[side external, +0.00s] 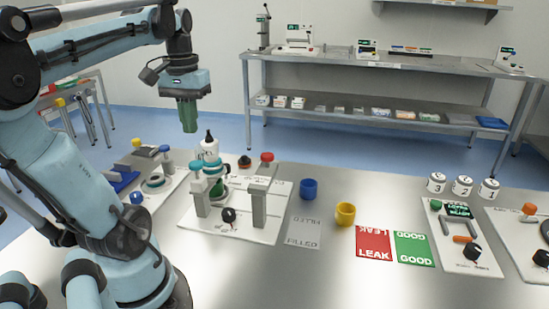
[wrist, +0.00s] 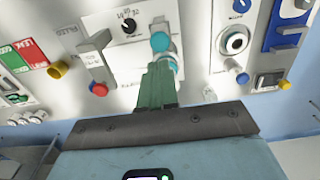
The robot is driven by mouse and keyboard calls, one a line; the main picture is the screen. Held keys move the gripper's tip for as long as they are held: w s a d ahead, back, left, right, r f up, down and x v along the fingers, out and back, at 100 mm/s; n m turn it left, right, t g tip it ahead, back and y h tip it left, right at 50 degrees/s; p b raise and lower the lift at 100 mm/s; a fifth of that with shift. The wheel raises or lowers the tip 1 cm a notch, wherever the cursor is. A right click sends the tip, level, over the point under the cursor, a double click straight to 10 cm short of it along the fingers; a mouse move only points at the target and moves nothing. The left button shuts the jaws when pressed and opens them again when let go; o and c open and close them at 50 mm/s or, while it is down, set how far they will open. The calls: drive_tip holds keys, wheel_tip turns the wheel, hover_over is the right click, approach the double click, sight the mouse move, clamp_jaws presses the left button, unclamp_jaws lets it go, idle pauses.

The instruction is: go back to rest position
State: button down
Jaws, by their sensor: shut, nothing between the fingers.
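My gripper (side external: 189,128) hangs pointing down in the side view, its green fingers together with nothing between them. It is in the air above the left end of the table (side external: 330,275), above and slightly left of a white bottle with a black tip (side external: 209,148). In the wrist view my gripper's green fingers (wrist: 158,82) show closed at the centre. They overlap part of a fixture with teal round parts (wrist: 160,42), so what lies directly behind them is hidden.
A white station board with grey posts (side external: 259,205) stands below. Blue (side external: 309,188) and yellow (side external: 345,213) cups, red LEAK (side external: 374,244) and green GOOD (side external: 412,248) mats lie to its right. Numbered white containers (side external: 462,186) stand farther right. A metal shelf (side external: 385,67) is behind.

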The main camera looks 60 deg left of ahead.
drive_tip(key=w+d+f+m+t, duration=0.3)
drive_tip(key=w+d+f+m, duration=0.1)
drive_tip(key=d, duration=0.6)
drive_tip(key=w+d+f+m+t, duration=0.4)
drive_tip(key=w+d, duration=0.3)
drive_tip(key=d, duration=0.3)
drive_tip(key=shift+d+f+m, duration=0.15)
drive_tip(key=shift+f+m, duration=0.35)
drive_tip(key=shift+f, duration=0.4)
